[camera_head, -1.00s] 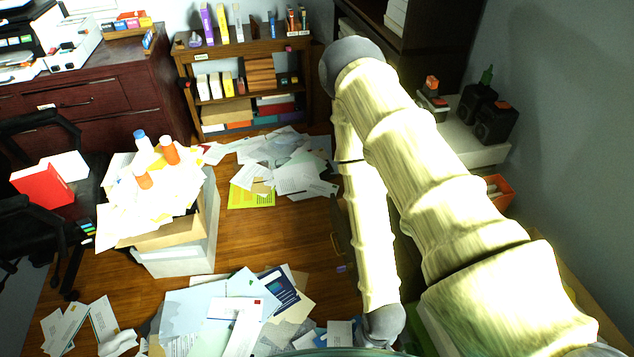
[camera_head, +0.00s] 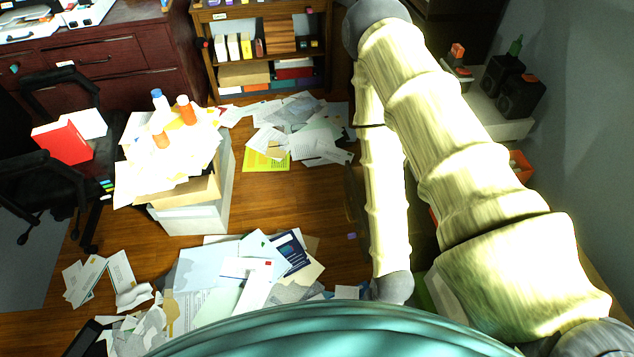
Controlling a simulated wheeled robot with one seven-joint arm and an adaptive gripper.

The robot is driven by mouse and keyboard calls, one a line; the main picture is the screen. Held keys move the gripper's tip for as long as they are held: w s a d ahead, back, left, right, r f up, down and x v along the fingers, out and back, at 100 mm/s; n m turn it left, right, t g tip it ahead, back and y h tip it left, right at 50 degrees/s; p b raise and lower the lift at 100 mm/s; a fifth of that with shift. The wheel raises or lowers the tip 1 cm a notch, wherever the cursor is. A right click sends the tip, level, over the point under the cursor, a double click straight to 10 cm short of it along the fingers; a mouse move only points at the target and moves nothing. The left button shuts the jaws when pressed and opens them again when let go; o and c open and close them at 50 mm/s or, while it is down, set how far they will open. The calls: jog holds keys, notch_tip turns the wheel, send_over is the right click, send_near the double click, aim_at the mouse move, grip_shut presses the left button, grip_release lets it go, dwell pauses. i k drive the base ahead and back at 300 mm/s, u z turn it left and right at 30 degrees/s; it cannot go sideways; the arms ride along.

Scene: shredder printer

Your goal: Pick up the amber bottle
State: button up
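The heap covers a pale box-shaped bin (camera_head: 212,210). My pale, sleeved arm is to the right of the bin, clear of it, and bends down toward the floor. My gripper is not in view.
Loose papers (camera_head: 225,275) cover the floor in front of the bin, and more lie behind it. A black chair (camera_head: 60,175) with a red box (camera_head: 62,142) stands left. A low bookcase (camera_head: 330,60) is behind. Bare wooden floor (camera_head: 310,195) lies between bin and arm.

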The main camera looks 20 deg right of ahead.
aim_at(160, 137)
jog(key=z, duration=0.3)
jog(key=i, duration=1.45)
jog(key=u, duration=2.4)
